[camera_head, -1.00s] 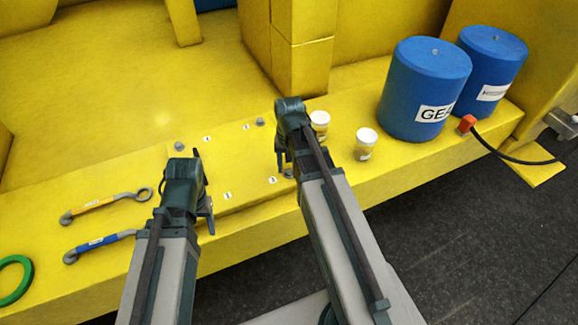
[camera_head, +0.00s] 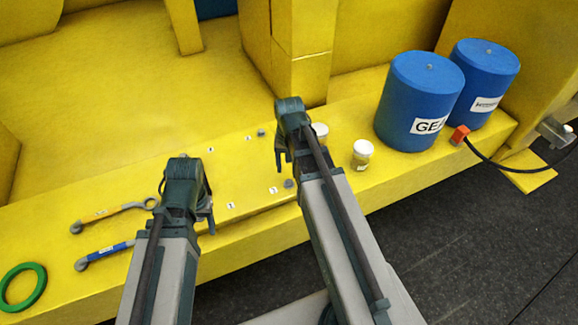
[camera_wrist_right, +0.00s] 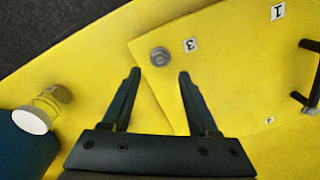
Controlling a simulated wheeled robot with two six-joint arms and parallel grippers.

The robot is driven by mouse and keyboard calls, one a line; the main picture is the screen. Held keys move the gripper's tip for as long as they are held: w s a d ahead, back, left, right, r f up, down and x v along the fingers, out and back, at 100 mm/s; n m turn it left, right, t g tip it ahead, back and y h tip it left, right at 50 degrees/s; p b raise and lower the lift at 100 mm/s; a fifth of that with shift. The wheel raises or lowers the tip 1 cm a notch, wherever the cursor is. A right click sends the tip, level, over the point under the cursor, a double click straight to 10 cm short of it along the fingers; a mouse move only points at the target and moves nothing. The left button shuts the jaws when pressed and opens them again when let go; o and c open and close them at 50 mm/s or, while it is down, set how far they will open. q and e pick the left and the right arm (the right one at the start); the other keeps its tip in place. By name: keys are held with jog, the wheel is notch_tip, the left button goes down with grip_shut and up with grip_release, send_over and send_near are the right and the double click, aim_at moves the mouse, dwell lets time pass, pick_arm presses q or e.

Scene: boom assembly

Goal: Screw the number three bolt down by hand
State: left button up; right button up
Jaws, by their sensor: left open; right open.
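The number three bolt (camera_wrist_right: 159,56) is a grey hex-head bolt on the yellow plate, beside the label "3" (camera_wrist_right: 190,45). In the right wrist view it lies just beyond and between the fingertips of my open, empty right gripper (camera_wrist_right: 159,75). In the head view the bolt (camera_head: 289,183) shows just below my right gripper (camera_head: 281,150). I cannot tell the height between them. My left gripper (camera_head: 209,205) is open and empty over the plate's left part; its fingers also show at the right edge of the right wrist view (camera_wrist_right: 306,75).
Another bolt (camera_head: 261,132) stands at the plate's back edge. Two white-lidded jars (camera_head: 362,153) and two blue cans (camera_head: 420,100) stand to the right. An orange wrench (camera_head: 105,213), a blue wrench (camera_head: 105,252) and a green ring (camera_head: 22,285) lie at the left.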

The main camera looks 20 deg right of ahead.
aim_at(289, 182)
pick_arm(q)
notch_tip(289, 182, up, 8)
jog(key=p, duration=0.7)
pick_arm(e)
notch_tip(289, 182, up, 8)
